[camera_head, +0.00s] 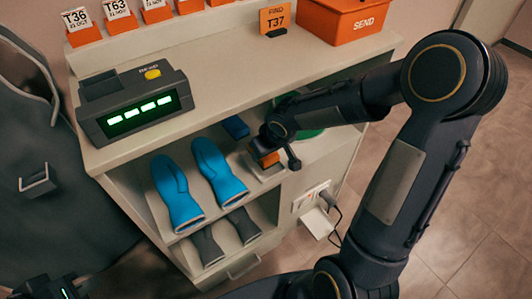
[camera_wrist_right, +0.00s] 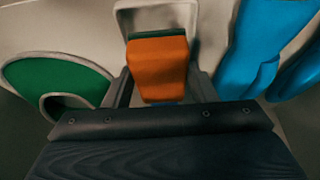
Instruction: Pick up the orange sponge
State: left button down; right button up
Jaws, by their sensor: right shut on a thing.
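The orange sponge (camera_wrist_right: 158,68) has a dark green far edge and sits between the two fingers of my right gripper (camera_wrist_right: 161,86) in the right wrist view. The gripper is shut on it. In the head view the sponge (camera_head: 268,159) shows small and partly covered by my right gripper (camera_head: 276,150), at the open shelf of the cabinet. A pale tray (camera_head: 262,173) lies right by the sponge; I cannot tell if they touch. My left gripper (camera_head: 48,290) shows only in part at the bottom left, and its fingers are not clear.
Blue gloves (camera_head: 215,168) and a blue block (camera_head: 236,127) are on the same shelf. A green round thing (camera_wrist_right: 55,82) lies left of the sponge. The cabinet top (camera_head: 240,58) above bears a display device (camera_head: 133,103) and an orange SEND box (camera_head: 345,18). Grey gloves (camera_head: 243,225) lie below.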

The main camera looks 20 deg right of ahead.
jog(key=s+d+r+p, duration=0.2)
jog(key=s+r+p, duration=0.2)
jog(key=s+r, duration=0.5)
jog(key=s, duration=0.4)
jog(key=shift+s+r+p, duration=0.2)
jog(key=shift+s+p, duration=0.1)
jog(key=shift+p, duration=0.1)
